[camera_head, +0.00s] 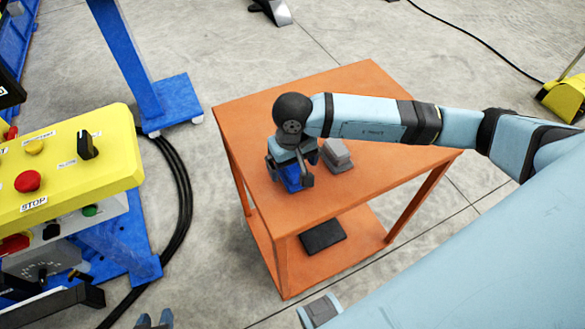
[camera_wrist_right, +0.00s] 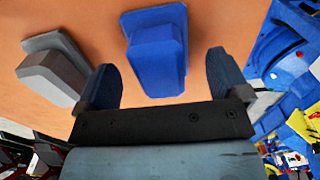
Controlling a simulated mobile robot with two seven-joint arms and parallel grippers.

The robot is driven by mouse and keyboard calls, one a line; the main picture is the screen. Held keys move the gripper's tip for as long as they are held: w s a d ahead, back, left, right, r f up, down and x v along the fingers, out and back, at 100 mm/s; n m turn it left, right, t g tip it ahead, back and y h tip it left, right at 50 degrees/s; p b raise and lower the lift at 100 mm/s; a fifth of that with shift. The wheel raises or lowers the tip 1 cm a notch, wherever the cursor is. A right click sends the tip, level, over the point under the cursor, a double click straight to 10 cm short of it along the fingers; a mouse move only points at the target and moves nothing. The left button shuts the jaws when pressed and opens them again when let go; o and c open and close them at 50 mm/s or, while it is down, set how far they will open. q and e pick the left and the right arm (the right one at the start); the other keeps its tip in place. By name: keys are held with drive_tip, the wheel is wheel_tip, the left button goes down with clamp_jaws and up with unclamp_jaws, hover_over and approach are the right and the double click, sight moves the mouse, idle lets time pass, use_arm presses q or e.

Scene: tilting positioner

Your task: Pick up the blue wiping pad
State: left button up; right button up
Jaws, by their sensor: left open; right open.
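The blue wiping pad (camera_head: 293,184) lies on the orange table (camera_head: 350,85), partly hidden under my right gripper (camera_head: 289,173) in the head view. In the right wrist view the blue pad (camera_wrist_right: 157,60) shows a raised block on a wider base. The fingertips of my left gripper (camera_head: 154,320) show at the bottom edge of the head view, apart and empty, far from the table.
A grey pad (camera_head: 337,155) lies close beside the blue one; it also shows in the right wrist view (camera_wrist_right: 52,70). A dark flat object (camera_head: 322,235) is on the lower shelf. A yellow control box (camera_head: 60,165) and blue frame (camera_head: 175,100) stand left. The table's far part is clear.

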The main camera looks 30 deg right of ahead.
drive_tip(key=shift+f, duration=1.25)
drive_tip(key=c, duration=1)
drive_tip(key=shift+r, duration=0.15)
wheel_tip(320, 180, up, 20)
drive_tip(key=shift+f+b, duration=0.1)
drive_tip(key=shift+b, duration=0.25)
